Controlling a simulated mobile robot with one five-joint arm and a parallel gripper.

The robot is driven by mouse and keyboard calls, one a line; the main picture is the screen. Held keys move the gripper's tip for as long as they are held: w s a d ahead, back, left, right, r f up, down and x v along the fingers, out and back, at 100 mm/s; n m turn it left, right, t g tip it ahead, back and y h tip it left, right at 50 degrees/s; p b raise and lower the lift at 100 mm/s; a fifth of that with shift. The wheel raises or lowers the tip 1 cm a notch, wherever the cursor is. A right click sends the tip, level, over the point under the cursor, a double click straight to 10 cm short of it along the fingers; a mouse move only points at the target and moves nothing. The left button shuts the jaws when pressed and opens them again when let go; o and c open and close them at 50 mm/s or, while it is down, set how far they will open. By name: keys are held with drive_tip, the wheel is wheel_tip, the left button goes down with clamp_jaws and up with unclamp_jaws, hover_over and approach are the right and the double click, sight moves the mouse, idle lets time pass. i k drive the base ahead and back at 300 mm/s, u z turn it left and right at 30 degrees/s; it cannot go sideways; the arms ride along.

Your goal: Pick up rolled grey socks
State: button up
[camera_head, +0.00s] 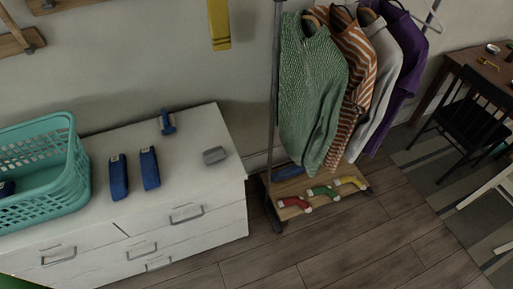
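The rolled grey socks look like the small grey bundle (214,155) lying on top of the white dresser (205,128), near its right end. Nothing touches the bundle, and bare dresser top surrounds it. My gripper does not show in the head view.
Two dark blue items (118,177) and a smaller blue item (167,122) share the dresser top with a teal basket (72,180). A clothes rack (272,110) with hanging garments stands to the right, with colourful socks on its base. Wooden floor (330,245) is clear in front.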

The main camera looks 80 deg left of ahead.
sight(214, 155)
drive_tip(key=i, duration=0.6)
drive_tip(key=u, duration=4.95)
drive_tip(key=i, duration=0.15)
drive_tip(key=z, duration=2.2)
drive_tip(key=k, duration=0.2)
drive_tip(key=u, duration=1.7)
drive_tip(key=i, duration=1.45)
drive_tip(key=u, duration=0.25)
